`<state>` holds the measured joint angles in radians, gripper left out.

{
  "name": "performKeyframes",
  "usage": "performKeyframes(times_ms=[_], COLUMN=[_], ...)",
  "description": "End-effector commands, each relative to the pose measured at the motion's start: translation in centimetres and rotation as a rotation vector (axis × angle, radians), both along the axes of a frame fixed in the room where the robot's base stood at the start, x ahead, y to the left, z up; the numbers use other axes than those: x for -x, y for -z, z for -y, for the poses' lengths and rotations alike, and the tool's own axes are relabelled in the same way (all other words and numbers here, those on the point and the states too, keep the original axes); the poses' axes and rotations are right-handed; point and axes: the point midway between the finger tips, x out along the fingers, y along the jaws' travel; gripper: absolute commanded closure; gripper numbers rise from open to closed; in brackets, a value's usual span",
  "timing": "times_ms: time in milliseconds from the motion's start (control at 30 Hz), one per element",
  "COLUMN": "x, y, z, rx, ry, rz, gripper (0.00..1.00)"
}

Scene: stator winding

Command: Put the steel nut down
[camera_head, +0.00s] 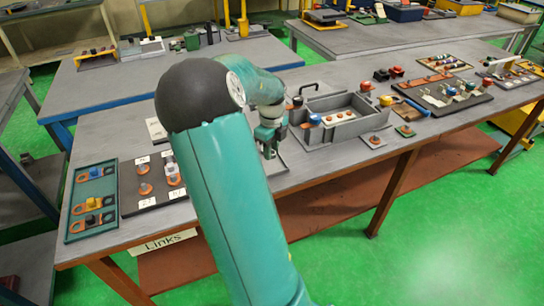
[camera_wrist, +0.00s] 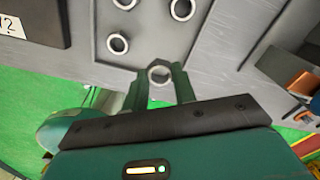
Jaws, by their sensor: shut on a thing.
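My gripper (camera_wrist: 160,82) is shut on the steel nut (camera_wrist: 159,72), a small grey hexagonal ring between its fingertips in the wrist view. The nut appears over or close to a grey plate (camera_wrist: 80,28); I cannot tell whether it touches it. Three similar steel rings show on that plate, one left of the held nut (camera_wrist: 118,44), one up and right (camera_wrist: 183,9) and one cut by the top edge (camera_wrist: 124,3). In the head view my gripper (camera_head: 268,148) is low over the table beside my arm, and the nut is too small to make out.
A grey walled tray (camera_head: 372,121) stands right of my gripper on the table (camera_head: 300,172). A dark board with numbered labels (camera_head: 143,203) and a teal tray (camera_head: 75,222) lie at the left. My arm hides the table between. Bare tabletop runs along the front edge.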

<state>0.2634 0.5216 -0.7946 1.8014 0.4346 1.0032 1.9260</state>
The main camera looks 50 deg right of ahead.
Motion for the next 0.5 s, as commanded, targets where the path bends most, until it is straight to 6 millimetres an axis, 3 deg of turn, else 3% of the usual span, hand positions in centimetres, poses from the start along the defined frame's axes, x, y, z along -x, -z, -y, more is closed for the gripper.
performKeyframes(times_ms=[200, 400, 500], x=[-0.4, -0.5, -0.5], y=[1.5, 4.2, 4.4], z=[1.2, 1.1, 1.1], rx=[0.000, 0.000, 0.002], ry=[0.000, 0.000, -0.002], rz=[-0.001, 0.000, 0.002], gripper=[0.97, 0.97, 0.97])
